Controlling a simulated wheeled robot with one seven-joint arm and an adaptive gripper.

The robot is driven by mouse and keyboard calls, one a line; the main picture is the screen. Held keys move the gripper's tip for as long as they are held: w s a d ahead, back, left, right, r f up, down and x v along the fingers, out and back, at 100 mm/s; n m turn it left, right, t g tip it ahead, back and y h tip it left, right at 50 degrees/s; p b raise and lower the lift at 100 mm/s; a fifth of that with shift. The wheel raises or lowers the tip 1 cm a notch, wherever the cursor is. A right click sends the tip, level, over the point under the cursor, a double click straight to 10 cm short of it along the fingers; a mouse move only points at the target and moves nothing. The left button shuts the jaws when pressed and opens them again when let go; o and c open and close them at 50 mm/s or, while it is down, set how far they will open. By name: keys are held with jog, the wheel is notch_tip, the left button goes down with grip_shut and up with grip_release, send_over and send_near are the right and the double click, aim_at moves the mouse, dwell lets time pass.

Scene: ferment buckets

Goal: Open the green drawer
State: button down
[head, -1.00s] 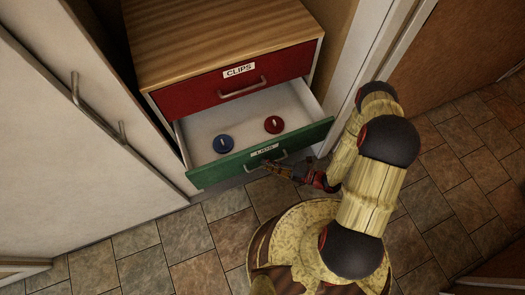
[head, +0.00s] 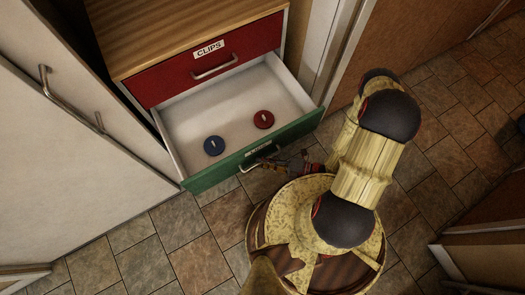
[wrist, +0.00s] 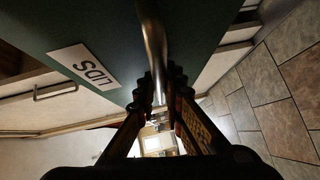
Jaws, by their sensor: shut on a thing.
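The green drawer (head: 222,174) is the lower drawer of a wooden cabinet and stands well pulled out. Its white inside shows, with a blue round lid (head: 214,146) and a red round lid (head: 263,119) lying apart on its floor. My gripper (head: 272,164) is at the drawer's front, shut on the metal bar handle. In the wrist view the handle (wrist: 152,40) runs between my gripper's fingers (wrist: 160,92), beside the white label (wrist: 84,66) reading LIDS on the green front. Part of the handle is hidden by the fingers.
The red drawer (head: 208,58) above, labelled CLIPS, is shut. A white cupboard door (head: 70,125) with a long handle stands at the left. The tiled floor (head: 160,245) in front is clear. A brown door (head: 440,40) is at the upper right.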

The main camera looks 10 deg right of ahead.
jog(key=c, duration=1.9)
grip_release()
jog(key=shift+d, duration=0.1)
jog(key=shift+v, duration=5.9)
jog(key=shift+s+f, duration=0.1)
